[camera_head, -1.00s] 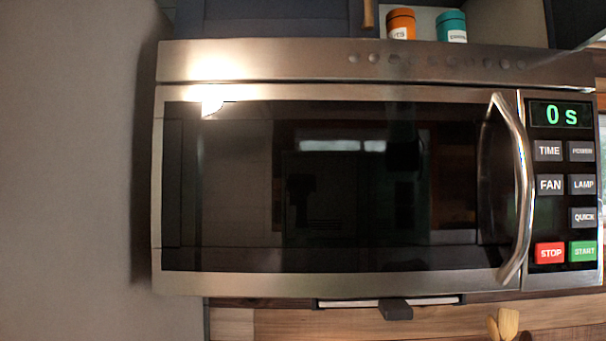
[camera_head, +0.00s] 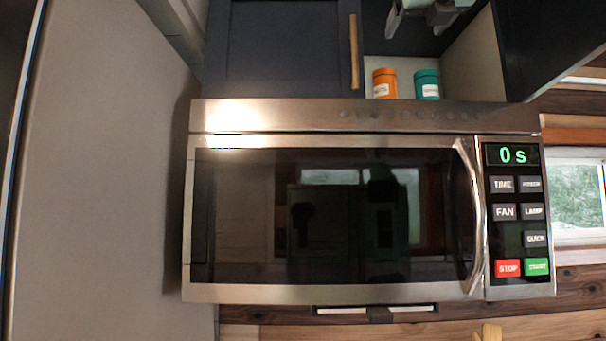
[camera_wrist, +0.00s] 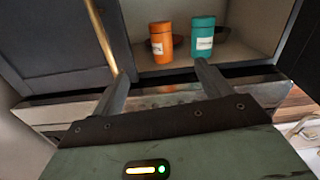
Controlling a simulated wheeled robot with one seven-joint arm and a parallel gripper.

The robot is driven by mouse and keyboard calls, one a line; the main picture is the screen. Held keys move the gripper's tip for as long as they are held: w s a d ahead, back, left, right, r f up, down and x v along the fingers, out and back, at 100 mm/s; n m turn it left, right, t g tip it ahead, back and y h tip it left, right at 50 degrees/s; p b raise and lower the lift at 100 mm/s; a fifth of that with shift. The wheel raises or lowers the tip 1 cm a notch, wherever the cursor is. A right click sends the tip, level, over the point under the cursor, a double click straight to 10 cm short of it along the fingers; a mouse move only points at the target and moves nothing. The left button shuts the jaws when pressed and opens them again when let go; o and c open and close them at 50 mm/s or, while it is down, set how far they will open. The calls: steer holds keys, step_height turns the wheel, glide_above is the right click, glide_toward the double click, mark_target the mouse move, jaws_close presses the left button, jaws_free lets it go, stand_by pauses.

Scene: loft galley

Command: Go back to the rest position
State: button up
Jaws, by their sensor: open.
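My gripper (camera_wrist: 161,78) is open and empty in the wrist view, its two fingers apart and pointing toward an open cabinet shelf. An orange jar (camera_wrist: 161,42) and a teal jar (camera_wrist: 203,37) stand upright on that shelf, beyond the fingertips and apart from them. In the head view, part of my gripper shows at the top edge (camera_head: 432,12), above the orange jar (camera_head: 385,84) and the teal jar (camera_head: 427,85); the rest of my arm is cut off.
A closed microwave (camera_head: 335,292) sits below the shelf, its display reading 0 s. A dark cabinet door (camera_head: 285,45) with a wooden handle (camera_head: 354,52) is left of the jars; another dark panel (camera_head: 550,45) is right. A window (camera_head: 578,200) is at far right.

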steer(key=w+a+f+n+y+b, duration=0.2)
steer(key=a+f+n+y, duration=0.1)
steer(key=a+f+n, duration=0.6)
steer(key=w+a+f+n+y+b, duration=0.25)
steer(key=a+f+n, duration=0.35)
steer(key=f+n, duration=0.4)
steer(key=s+a+f+n+g+y+b, duration=0.1)
steer(key=s+a+f+n+g+y, duration=0.15)
steer(key=f, duration=0.55)
steer(key=s+a+f+n+g+y, duration=0.1)
steer(key=s+a+f+n+g, duration=0.2)
steer(key=f, duration=0.4)
steer(key=s+a+f+n+g+y+b, duration=0.1)
steer(key=a+f+n, duration=0.2)
steer(key=f+n, duration=0.35)
steer(key=s+d+f+n+g+h+b, duration=0.1)
steer(key=s+f+n+g, duration=0.2)
steer(key=s+f, duration=0.55)
steer(key=s+d+f+n+g+h+b, duration=0.1)
steer(key=s+d+f+n+g+h, duration=0.2)
steer(key=f, duration=1.1)
steer(key=s+d+f+n+g+h+b, duration=0.1)
steer(key=s+d+f+n+g+h, duration=0.4)
steer(key=s+d+f, duration=0.8)
step_height(320, 180, down, 4)
steer(key=shift+s+r+n+g, duration=0.25)
steer(key=shift+s+n+g, duration=0.15)
steer(key=shift+s, duration=0.2)
